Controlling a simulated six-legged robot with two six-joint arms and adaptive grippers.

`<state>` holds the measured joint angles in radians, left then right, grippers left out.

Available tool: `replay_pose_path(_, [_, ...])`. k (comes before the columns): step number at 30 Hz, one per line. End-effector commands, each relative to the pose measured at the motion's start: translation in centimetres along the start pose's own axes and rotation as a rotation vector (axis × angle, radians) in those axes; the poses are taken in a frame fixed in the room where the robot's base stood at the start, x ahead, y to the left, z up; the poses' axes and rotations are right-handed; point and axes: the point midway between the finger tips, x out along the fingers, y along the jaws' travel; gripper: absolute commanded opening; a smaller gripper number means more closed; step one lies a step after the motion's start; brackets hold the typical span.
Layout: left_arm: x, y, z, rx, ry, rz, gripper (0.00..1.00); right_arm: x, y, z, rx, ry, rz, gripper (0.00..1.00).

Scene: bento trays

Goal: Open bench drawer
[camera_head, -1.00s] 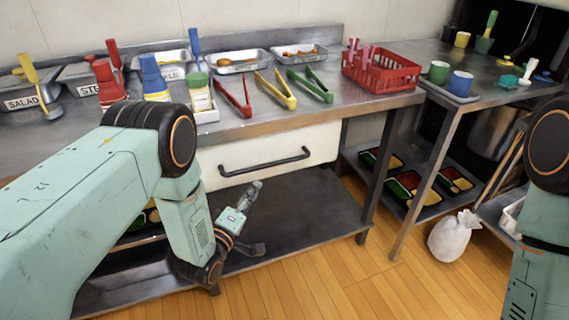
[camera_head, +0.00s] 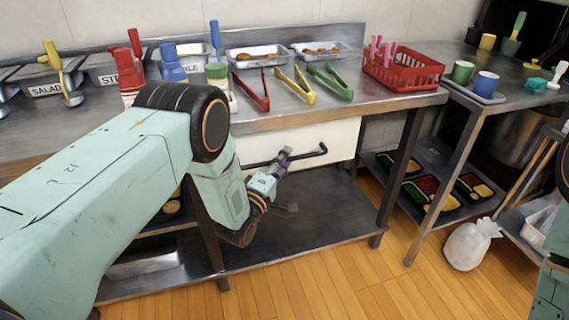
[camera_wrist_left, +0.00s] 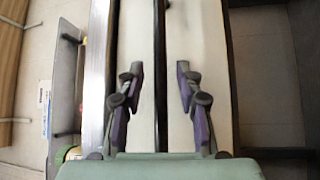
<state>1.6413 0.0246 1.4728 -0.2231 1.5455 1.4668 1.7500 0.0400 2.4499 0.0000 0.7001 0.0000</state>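The bench drawer has a white front (camera_head: 340,136) under the steel worktop and looks closed. Its black bar handle (camera_head: 312,154) runs across the front. My left gripper (camera_head: 284,156) is at the handle, near its middle. In the left wrist view my left gripper (camera_wrist_left: 159,72) is open, with a finger on each side of the handle (camera_wrist_left: 160,45) and a gap to each. The drawer front (camera_wrist_left: 200,30) lies behind the fingers. My right gripper is out of view; only part of my right arm shows at the right edge.
The worktop (camera_head: 290,119) holds trays, bottles, red, yellow and green tongs (camera_head: 330,82), and a red basket (camera_head: 405,75). A lower shelf (camera_head: 320,215) lies below the drawer. A white sack (camera_head: 468,247) stands on the wooden floor, right. The floor before the bench is clear.

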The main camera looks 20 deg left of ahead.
Motion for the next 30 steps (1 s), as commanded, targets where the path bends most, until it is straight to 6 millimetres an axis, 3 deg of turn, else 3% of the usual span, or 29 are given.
replay_pose_path(10, [0.46,0.04,0.05,0.0,-0.001,0.0,0.35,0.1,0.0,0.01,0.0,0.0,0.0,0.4])
replay_pose_path(22, [0.42,0.01,0.03,0.0,-0.001,-0.001,0.01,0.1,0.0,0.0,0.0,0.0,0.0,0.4])
replay_pose_path(30, [0.41,0.01,0.02,0.0,0.0,-0.001,0.0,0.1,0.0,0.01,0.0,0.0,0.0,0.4])
